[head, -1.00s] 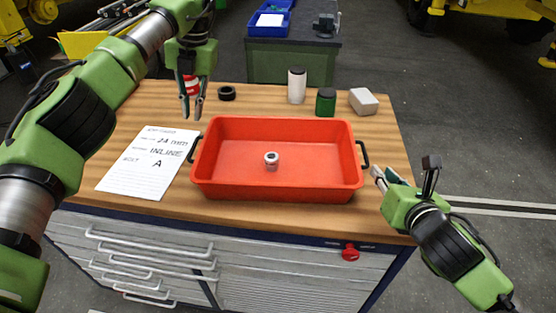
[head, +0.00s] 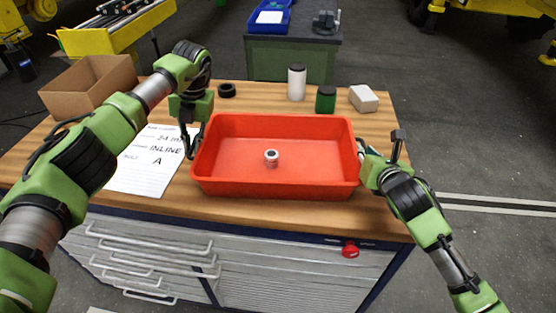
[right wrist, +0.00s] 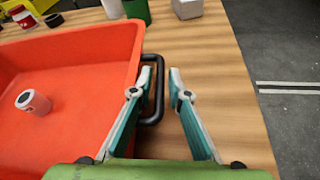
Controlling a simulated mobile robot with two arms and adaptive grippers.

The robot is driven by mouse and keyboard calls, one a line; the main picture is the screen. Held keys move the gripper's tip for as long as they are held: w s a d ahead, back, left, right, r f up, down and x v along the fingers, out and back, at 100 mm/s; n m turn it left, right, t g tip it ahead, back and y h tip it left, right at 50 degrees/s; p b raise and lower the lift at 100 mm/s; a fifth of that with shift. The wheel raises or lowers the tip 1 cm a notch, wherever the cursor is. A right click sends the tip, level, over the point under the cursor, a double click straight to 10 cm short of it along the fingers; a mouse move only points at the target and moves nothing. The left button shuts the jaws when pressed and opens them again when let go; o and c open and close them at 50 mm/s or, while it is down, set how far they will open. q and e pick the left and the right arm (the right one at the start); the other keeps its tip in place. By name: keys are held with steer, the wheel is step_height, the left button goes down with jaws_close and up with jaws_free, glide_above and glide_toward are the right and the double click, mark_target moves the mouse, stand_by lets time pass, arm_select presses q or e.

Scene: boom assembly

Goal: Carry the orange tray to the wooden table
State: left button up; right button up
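The orange tray (head: 275,189) sits on the wooden-topped workbench (head: 300,208), with a small whitish cylinder with a dark top (head: 271,157) standing inside it. My left gripper (head: 190,150) points down at the tray's left end, where the left handle is mostly hidden by it; its finger gap is unclear. My right gripper (head: 364,160) is at the tray's right end. In the right wrist view its two fingers (right wrist: 152,84) are apart, with the black right handle (right wrist: 158,100) between them.
A printed sheet (head: 145,175) lies left of the tray. Behind the tray are a black ring (head: 227,90), white bottle (head: 297,84), green jar (head: 326,100) and pale block (head: 363,98). A cardboard box (head: 88,82) stands back left. Another green-sided bench (head: 290,60) stands behind.

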arm_select(q)
steer(key=shift+a+f, duration=0.1)
steer(key=shift+f, duration=0.2)
arm_select(e)
steer(key=shift+w+f, duration=0.1)
steer(key=shift+w, duration=0.15)
arm_select(q)
jaws_close()
arm_select(e)
jaws_close()
arm_select(q)
steer(key=shift+r, duration=0.15)
arm_select(e)
steer(key=shift+r, duration=0.2)
